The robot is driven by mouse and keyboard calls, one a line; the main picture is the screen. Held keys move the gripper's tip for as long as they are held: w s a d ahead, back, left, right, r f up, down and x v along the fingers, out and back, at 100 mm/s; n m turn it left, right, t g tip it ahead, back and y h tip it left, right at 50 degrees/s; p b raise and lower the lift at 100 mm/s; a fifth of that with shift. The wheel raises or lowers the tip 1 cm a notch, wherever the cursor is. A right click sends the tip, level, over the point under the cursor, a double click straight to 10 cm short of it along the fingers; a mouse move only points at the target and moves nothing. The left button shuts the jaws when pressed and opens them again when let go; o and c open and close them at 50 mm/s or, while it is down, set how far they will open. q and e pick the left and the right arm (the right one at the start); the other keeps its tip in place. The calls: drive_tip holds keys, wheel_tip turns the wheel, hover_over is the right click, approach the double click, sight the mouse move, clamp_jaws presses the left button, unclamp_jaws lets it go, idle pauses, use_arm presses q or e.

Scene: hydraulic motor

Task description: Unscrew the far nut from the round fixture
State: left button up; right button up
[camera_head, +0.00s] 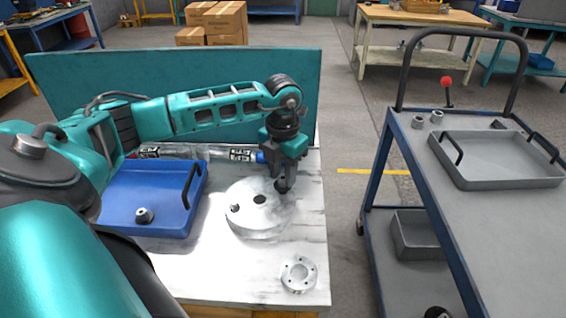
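The round fixture (247,221) is a pale, scuffed disc with a dark centre hole, lying on the worktable. One small nut (235,208) sits on its left side. My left gripper (283,182) comes down over the far right part of the fixture, pointing downward. Its fingertips are at a small dark piece at the fixture's top, which may be the far nut; the fingers mostly hide it. I cannot tell whether they are closed on it. Another nut (144,215) lies in the blue tray (124,229). My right gripper is not in view.
A round flange with holes (298,274) lies at the table's front right. A teal panel (75,95) stands behind the table. A grey cart (500,220) to the right holds a grey tray (520,184) and small metal parts (418,121). Floor separates table and cart.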

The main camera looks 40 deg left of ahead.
use_arm(q)
drive_tip(key=m+b, duration=0.1)
drive_tip(key=m, duration=0.4)
drive_tip(key=shift+f, duration=0.1)
drive_tip(key=m+b, duration=0.1)
drive_tip(key=m, duration=0.4)
clamp_jaws()
drive_tip(key=n, duration=0.2)
drive_tip(key=n+p, duration=0.1)
drive_tip(key=n, duration=0.1)
drive_tip(key=shift+r+n, duration=0.2)
drive_tip(key=shift+n, duration=0.1)
drive_tip(key=shift+f+n, duration=0.1)
drive_tip(key=shift+n, duration=0.5)
